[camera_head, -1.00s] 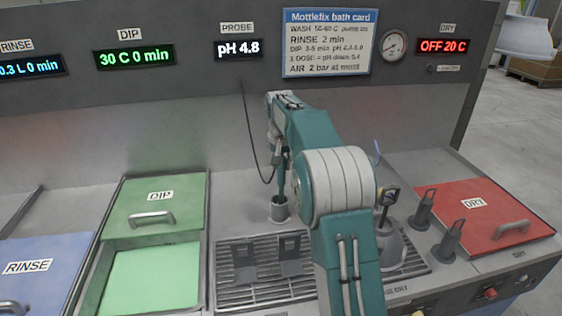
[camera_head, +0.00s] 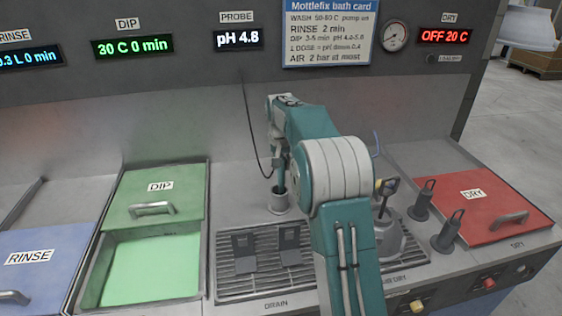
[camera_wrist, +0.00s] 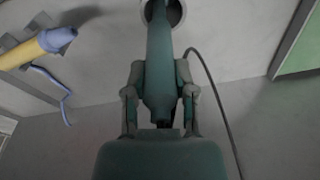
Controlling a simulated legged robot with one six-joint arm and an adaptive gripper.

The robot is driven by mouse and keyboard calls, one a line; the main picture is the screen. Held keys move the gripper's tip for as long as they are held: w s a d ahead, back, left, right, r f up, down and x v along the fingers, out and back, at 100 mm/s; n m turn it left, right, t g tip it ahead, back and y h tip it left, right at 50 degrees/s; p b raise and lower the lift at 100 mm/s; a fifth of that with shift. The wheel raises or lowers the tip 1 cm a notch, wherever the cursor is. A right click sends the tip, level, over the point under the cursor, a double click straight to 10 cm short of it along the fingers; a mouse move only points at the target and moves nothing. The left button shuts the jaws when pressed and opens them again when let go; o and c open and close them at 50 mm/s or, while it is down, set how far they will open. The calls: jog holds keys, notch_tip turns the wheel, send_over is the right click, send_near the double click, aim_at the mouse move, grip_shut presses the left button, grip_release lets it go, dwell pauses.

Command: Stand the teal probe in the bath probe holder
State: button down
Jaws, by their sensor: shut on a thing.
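The teal probe (camera_wrist: 160,50) is held between the two fingers of my gripper (camera_wrist: 160,92) in the wrist view. Its far end is at the mouth of the grey round bath probe holder (camera_wrist: 176,12). In the head view the probe (camera_head: 281,176) points down, close to upright, with its lower end at or inside the holder cup (camera_head: 279,203). How deep it sits cannot be told. My gripper (camera_head: 280,156) is above the cup and shut on the probe, partly hidden by my arm.
A dark cable (camera_head: 252,125) hangs from the panel to the probe. The green DIP bath (camera_head: 152,265) is left, and a drain grate (camera_head: 245,290) is in front. A yellow-topped grey tool (camera_head: 390,225) with a blue hose stands right, near the red DRY lid (camera_head: 470,205).

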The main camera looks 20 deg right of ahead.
jog(key=shift+f, duration=0.15)
jog(key=shift+c, duration=1.8)
grip_release()
notch_tip(320, 180, up, 12)
jog(key=s, duration=0.1)
jog(key=shift+s+a, duration=0.25)
jog(key=shift+a, duration=0.2)
